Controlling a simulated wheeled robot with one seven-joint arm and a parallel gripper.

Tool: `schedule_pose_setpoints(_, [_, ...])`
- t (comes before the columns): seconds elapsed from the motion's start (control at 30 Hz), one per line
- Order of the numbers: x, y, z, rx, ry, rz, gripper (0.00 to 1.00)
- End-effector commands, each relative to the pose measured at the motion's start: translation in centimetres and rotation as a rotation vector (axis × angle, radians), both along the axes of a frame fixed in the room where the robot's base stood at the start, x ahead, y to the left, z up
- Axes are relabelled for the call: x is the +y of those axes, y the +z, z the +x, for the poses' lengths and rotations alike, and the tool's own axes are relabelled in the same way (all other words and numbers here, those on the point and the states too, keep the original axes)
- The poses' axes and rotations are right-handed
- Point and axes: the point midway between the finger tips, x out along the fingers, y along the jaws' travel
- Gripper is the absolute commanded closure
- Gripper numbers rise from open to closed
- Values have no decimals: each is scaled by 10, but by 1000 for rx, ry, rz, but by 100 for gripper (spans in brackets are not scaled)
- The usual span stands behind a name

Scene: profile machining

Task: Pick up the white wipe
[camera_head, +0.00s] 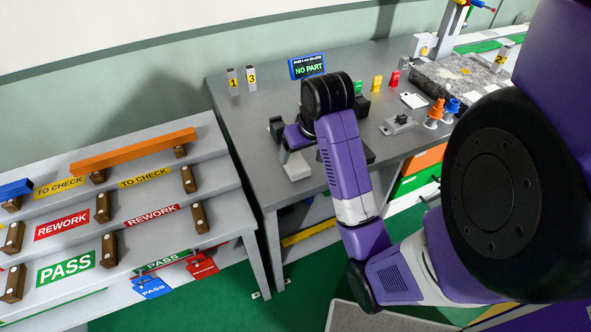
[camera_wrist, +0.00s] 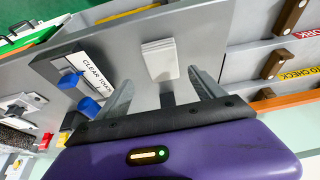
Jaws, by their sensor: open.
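The white wipe (camera_wrist: 160,58) looks like a small folded stack of flat white layers, lying on the grey table near its front edge. It also shows in the head view (camera_head: 296,166), partly beside my arm. My gripper (camera_wrist: 161,76) is open and empty, with its two fingers apart on either side of the wipe's near end in the wrist view. I cannot tell how far above the wipe the fingers are. In the head view my gripper (camera_head: 290,143) is mostly hidden by my own wrist.
A white label (camera_wrist: 92,68) and blue blocks (camera_wrist: 88,106) sit left of the wipe in the wrist view. A stepped rack (camera_head: 150,190) stands left of the table (camera_head: 236,112). A display (camera_head: 307,67) stands at the back; coloured parts and a stone block (camera_head: 450,80) lie right.

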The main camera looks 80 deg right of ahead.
Motion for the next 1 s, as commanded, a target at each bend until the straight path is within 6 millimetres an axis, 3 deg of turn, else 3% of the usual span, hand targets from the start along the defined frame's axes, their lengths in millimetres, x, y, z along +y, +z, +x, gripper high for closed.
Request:
schedule_pose_setpoints(0.5, [-7, -48, 13, -1, 0, -2, 22])
schedule_pose_setpoints(0.87, [-9, -51, 16, -1, 0, -2, 22])
schedule_pose_setpoints(1.0, [-9, -51, 16, -1, 0, -2, 45])
